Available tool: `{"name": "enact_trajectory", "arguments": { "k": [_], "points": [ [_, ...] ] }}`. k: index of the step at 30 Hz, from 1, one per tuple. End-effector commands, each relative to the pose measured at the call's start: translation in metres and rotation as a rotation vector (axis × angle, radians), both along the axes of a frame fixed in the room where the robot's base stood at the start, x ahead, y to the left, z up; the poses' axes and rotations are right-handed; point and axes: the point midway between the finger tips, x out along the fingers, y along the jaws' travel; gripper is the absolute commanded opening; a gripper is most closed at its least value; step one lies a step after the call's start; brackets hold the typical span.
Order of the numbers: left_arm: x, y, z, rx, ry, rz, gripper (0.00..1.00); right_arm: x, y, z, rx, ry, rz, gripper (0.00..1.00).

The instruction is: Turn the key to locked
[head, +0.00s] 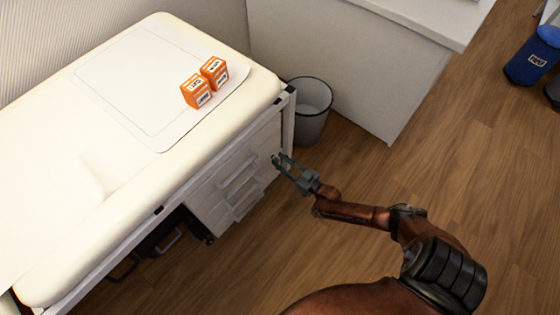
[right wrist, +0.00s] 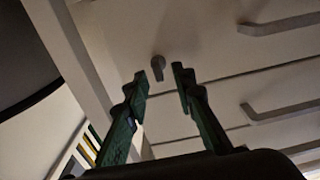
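A small grey key (right wrist: 158,66) sticks out from the front of a white drawer unit (head: 211,207) in the right wrist view. My right gripper (head: 280,161) is in front of the top drawer, near the unit's right end. In the right wrist view the two fingers of my right gripper (right wrist: 159,74) are apart, with the key showing between and just beyond their tips. I cannot tell whether either finger touches the key. In the head view the key is not discernible near the gripper. My left gripper is not in view.
Grey drawer handles (right wrist: 285,24) jut out to the right of the key. A padded cream bench (head: 50,190) stands above the unit, with two orange boxes (head: 197,92) on it. A grey bin (head: 311,112) stands close behind my right gripper. Wooden floor (head: 400,165) lies clear to the right.

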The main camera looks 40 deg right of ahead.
Motion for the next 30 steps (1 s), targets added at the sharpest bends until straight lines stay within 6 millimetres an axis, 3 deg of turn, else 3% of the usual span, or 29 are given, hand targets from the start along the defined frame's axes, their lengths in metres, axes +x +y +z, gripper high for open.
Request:
{"name": "enact_trajectory", "arguments": {
  "k": [4,14,30],
  "points": [
    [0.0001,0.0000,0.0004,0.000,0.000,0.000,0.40,0.0001,0.0002,0.0007,0.000,-0.001,0.000,0.23],
    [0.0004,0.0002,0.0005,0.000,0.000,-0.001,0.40,-0.0003,0.0000,0.0005,0.000,-0.001,0.000,0.00],
    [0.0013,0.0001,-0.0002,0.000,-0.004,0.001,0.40,-0.0007,-0.0003,-0.0004,0.032,0.003,0.000,0.00]
  ]
}}
